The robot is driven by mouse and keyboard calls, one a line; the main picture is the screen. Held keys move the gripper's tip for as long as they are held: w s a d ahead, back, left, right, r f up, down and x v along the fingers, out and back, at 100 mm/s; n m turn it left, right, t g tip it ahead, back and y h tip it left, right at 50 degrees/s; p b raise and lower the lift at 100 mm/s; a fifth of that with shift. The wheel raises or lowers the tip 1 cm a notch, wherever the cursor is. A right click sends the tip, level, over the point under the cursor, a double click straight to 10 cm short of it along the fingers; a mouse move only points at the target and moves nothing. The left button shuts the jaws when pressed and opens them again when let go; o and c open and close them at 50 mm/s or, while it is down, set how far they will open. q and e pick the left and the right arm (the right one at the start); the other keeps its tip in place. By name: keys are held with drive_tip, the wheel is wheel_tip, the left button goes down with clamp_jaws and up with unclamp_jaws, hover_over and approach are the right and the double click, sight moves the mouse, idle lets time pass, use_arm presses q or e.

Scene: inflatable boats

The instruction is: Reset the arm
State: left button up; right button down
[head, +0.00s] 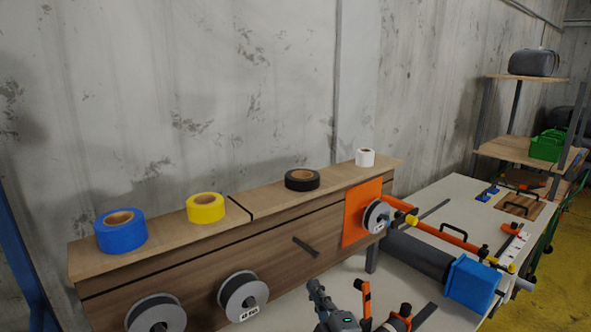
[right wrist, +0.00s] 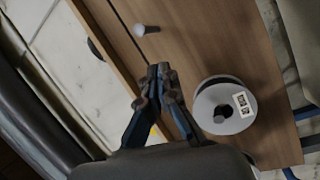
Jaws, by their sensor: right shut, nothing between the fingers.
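My right gripper (head: 316,286) shows at the bottom of the head view, in front of the wooden tape rack (head: 330,225). In the right wrist view its dark fingers (right wrist: 158,72) are closed together with nothing between them. Beyond them are the rack's wooden front, a bare peg (right wrist: 142,30) above left of the tips, and a labelled spool (right wrist: 240,100) to their right. The fingers do not appear to hold the spool. The bare peg also shows in the head view (head: 306,247). My left gripper is not in view.
Blue tape (head: 121,238), yellow tape (head: 206,213), black tape (head: 302,184) and white tape (head: 365,158) lie on the rack top. Another spool (head: 375,216) hangs before an orange panel (head: 354,225). A blue-ended tool (head: 472,283) and orange bars lie on the table at right.

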drive_tip(key=s+d+f+m+g+h, duration=0.7)
drive_tip(key=s+d+f+m, duration=0.6)
drive_tip(key=s+f, duration=0.25)
drive_tip(key=s+d+f+m+g, duration=0.2)
drive_tip(key=s+g, duration=0.2)
drive_tip(key=s, duration=0.7)
drive_tip(key=s+d+f+m+g, duration=0.1)
drive_tip(key=s+f+g, duration=0.15)
drive_tip(key=s, duration=0.75)
wheel_tip(320, 180, down, 30)
drive_tip(key=s+g+b, duration=0.2)
drive_tip(key=b, duration=0.2)
drive_tip(key=s+d+f+g+b, duration=0.1)
drive_tip(key=s+d+f+b, duration=0.1)
drive_tip(key=s+f, duration=1.4)
wheel_tip(320, 180, down, 2)
drive_tip(key=shift+s+d+f, duration=0.1)
drive_tip(key=shift+s+d, duration=0.05)
drive_tip(key=shift+d, duration=0.3)
